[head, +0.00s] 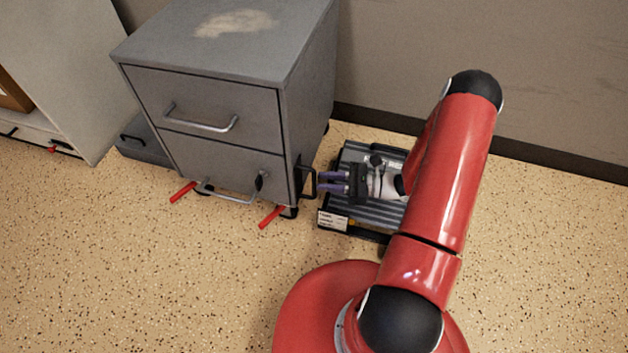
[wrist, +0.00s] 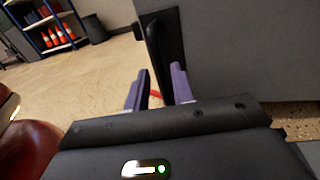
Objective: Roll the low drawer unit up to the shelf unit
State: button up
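The low drawer unit (head: 215,95) is a grey two-drawer metal cabinet on casters with a worn patch on top. Two red levers (head: 271,216) stick out at its base. A black handle (head: 309,181) is on its right side; it shows close up in the wrist view (wrist: 153,45). My gripper (head: 334,182), with purple fingers, is open at this handle, the bar lying ahead of the gap between the fingertips (wrist: 159,80). Contact cannot be told. A blue shelf unit (wrist: 38,42) with orange cones is far off at upper left in the wrist view.
A pale cabinet (head: 70,75) stands left of the drawer unit, with a low dark grey object (head: 142,138) between them. A ribbed dark platform (head: 350,216) lies under my gripper. The wall (head: 440,40) is close behind. Speckled floor in front is clear.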

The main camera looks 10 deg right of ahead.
aim_at(314, 196)
jog(key=shift+x, duration=1.95)
grip_shut()
